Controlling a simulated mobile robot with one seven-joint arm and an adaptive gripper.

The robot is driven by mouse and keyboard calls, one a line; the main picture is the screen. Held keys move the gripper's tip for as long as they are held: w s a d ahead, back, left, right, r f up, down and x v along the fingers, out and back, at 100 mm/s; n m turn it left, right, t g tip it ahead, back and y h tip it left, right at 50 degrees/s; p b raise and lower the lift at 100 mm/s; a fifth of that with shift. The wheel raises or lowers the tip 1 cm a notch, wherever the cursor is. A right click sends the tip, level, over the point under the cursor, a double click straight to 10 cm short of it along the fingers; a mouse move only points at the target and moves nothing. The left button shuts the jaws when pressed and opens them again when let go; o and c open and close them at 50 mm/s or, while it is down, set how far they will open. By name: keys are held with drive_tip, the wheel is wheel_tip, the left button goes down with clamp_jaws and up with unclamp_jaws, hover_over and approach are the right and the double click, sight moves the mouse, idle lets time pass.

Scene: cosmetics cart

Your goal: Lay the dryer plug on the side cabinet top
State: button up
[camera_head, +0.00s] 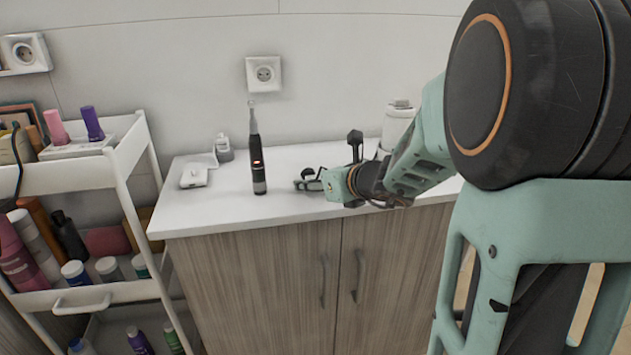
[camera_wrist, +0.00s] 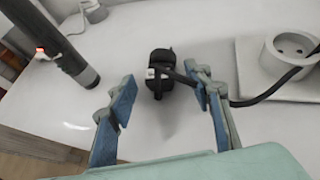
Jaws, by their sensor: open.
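The black dryer plug (camera_wrist: 160,62) shows in the wrist view just beyond my gripper (camera_wrist: 163,97), roughly between its two spread blue fingertips. Its dark cord runs right, past the right finger. The plug appears to rest on the white side cabinet top (camera_wrist: 60,113), though its exact contact is hard to see. In the head view my gripper (camera_head: 308,183) is low over the cabinet top (camera_head: 225,210), reaching in from the right. A small dark shape by the fingers is probably the plug (camera_head: 308,172). The gripper is open, with nothing clamped.
A dark electric toothbrush (camera_head: 257,160) stands left of my gripper. Small white items (camera_head: 195,176) lie farther left, and a white container (camera_head: 397,122) is behind my arm. A wall socket (camera_head: 263,74) is above. A cart (camera_head: 80,175) with bottles stands left. The cabinet's front left is clear.

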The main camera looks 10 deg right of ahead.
drive_tip(key=shift+r, duration=0.1)
drive_tip(key=shift+s+d+r+p, duration=0.1)
drive_tip(key=shift+s+r+p, duration=0.05)
drive_tip(key=shift+r+p, duration=0.2)
drive_tip(key=p+v, duration=0.5)
drive_tip(key=v, duration=0.6)
drive_tip(key=shift+s, duration=0.3)
drive_tip(key=shift+d+f, duration=0.1)
drive_tip(key=shift+f, duration=0.05)
